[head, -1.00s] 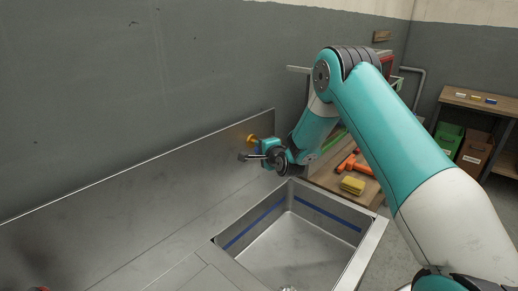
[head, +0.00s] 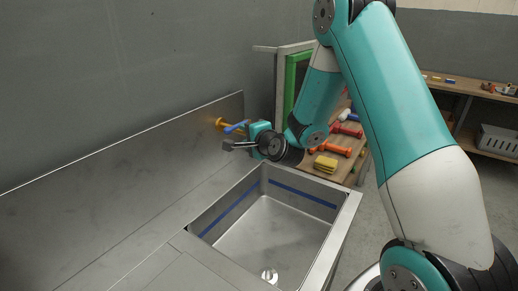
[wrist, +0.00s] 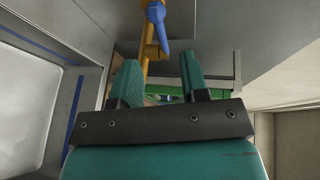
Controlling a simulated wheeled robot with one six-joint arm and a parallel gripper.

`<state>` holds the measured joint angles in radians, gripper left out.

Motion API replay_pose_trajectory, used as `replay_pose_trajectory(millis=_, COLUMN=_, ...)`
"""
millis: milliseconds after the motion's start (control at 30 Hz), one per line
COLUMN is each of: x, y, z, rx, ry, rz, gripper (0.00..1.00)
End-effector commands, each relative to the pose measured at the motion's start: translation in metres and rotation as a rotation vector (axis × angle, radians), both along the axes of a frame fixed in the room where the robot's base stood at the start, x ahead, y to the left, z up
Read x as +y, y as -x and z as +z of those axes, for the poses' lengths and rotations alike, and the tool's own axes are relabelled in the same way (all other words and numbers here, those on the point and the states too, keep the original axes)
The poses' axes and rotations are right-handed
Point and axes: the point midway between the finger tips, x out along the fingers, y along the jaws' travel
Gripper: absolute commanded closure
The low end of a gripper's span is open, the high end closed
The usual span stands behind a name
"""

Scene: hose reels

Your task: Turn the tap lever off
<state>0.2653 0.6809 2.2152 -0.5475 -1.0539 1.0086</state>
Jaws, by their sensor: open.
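The tap (head: 219,123) is a yellow-brass fitting on the steel backsplash above the sink, with a blue lever (head: 236,127) that points right and slightly up in the head view. My gripper (head: 240,138) is beside the tap, close to the lever, and partly overlaps the view of it. In the wrist view, my gripper's two teal fingers (wrist: 160,72) are apart with nothing held between them. The blue lever (wrist: 164,46) and the brass tap body (wrist: 150,40) show beyond the fingertips, roughly centred on the gap. Contact with the lever cannot be told.
The steel sink (head: 205,213) with a blue stripe inside lies below my gripper. A wooden bench behind it holds a yellow sponge (head: 326,164) and orange and red fittings (head: 330,150). A green-edged frame (head: 290,85) stands behind. Open floor lies to the right.

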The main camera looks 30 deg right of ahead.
Motion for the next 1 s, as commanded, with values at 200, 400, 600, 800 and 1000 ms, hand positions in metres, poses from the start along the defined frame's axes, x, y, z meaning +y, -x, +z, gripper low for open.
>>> replay_pose_trajectory(millis=200, x=-0.002, y=0.045, z=0.005, rx=-0.004, ry=0.0, rz=-0.005, gripper=0.59)
replay_pose_trajectory(millis=400, x=-0.001, y=0.062, z=0.012, rx=-0.003, ry=0.001, rz=-0.002, gripper=0.59)
replay_pose_trajectory(millis=600, x=-0.001, y=0.064, z=0.014, rx=-0.002, ry=0.0, rz=-0.001, gripper=0.59)
replay_pose_trajectory(millis=800, x=-0.001, y=0.064, z=0.014, rx=-0.002, ry=0.0, rz=-0.001, gripper=0.59)
replay_pose_trajectory(millis=1000, x=0.001, y=0.064, z=0.014, rx=-0.001, ry=0.004, rz=0.005, gripper=0.59)
